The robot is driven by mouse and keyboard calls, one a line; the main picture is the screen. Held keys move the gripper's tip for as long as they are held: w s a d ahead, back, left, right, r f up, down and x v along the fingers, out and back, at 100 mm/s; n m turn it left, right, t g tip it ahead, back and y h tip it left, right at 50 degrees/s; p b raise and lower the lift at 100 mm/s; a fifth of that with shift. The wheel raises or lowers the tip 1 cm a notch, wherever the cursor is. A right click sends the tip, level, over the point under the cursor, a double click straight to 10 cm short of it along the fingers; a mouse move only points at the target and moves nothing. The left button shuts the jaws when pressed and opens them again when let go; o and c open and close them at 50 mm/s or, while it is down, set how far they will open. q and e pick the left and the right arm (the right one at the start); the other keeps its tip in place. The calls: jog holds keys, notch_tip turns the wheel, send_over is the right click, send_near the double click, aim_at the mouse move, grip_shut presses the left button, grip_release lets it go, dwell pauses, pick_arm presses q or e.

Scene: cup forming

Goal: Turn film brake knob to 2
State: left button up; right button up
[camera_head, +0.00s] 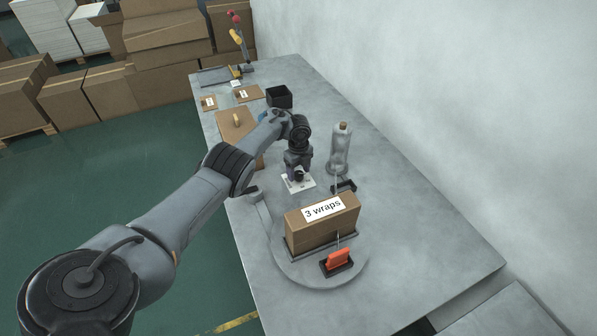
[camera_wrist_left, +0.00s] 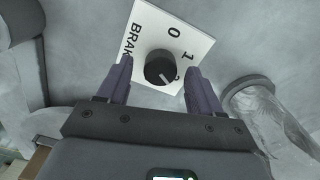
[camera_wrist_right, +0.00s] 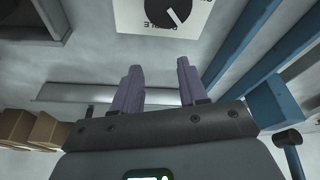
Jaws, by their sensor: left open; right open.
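The film brake knob (camera_wrist_left: 160,66) is round and black, on a white plate (camera_wrist_left: 148,22) marked BRAKE, 0 and 1. A further mark beside the knob's lower right is partly covered. The knob's pale pointer line faces the lower right, toward that mark. My left gripper (camera_wrist_left: 158,68) is open, one finger on each side of the knob; contact cannot be told. In the head view the left gripper (camera_head: 298,175) is above the same plate (camera_head: 299,186). My right gripper (camera_wrist_right: 155,80) is open and empty, near another black knob (camera_wrist_right: 168,14) on a white plate.
A wrapped bottle (camera_head: 341,148) stands right of the left gripper. In front is a turntable (camera_head: 290,270) with a box marked "3 wraps" (camera_head: 322,225) and an orange switch (camera_head: 337,259). A black bin (camera_head: 279,97) is behind. The table's right side is clear.

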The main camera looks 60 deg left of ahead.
aim_at(298, 173)
pick_arm(q)
notch_tip(298, 173, up, 10)
jog(key=p, duration=0.3)
jog(key=shift+r+p, duration=0.1)
jog(key=shift+p, duration=0.2)
